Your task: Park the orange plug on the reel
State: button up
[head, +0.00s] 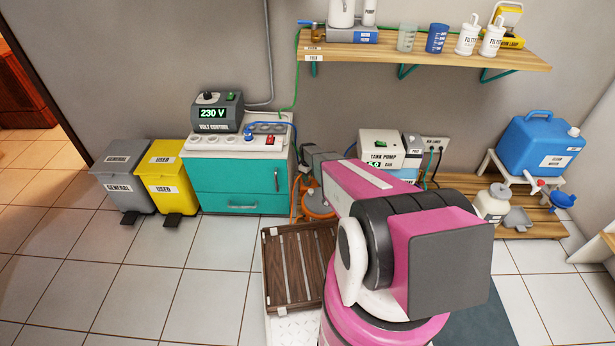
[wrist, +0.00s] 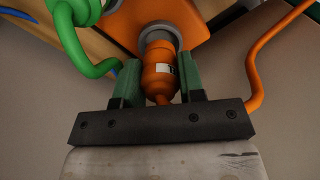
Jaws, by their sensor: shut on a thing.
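In the wrist view the orange plug (wrist: 159,72) sits between the two green fingers of my gripper (wrist: 160,88), which is shut on its body. Part of a label shows on the plug. The plug's far end meets a grey round collar (wrist: 158,36) on an orange panel (wrist: 185,15). I cannot tell how deep it sits in the collar. In the head view the orange reel (head: 318,203) stands on the floor right of the teal cabinet, partly behind my arm. My gripper and the plug cannot be made out there.
An orange cord (wrist: 252,75) curves right of my gripper, and a green hose (wrist: 88,62) loops close on the left. The teal cabinet (head: 235,183), a wooden slatted crate (head: 298,262) and the tank pump (head: 385,149) stand near the reel. Floor at the left front is clear.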

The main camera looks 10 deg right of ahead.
jog(key=shift+f, duration=0.95)
dwell(0.6)
dwell(0.4)
jog(key=o, duration=1)
jog(key=shift+o, duration=0.2)
jog(key=shift+r, duration=0.1)
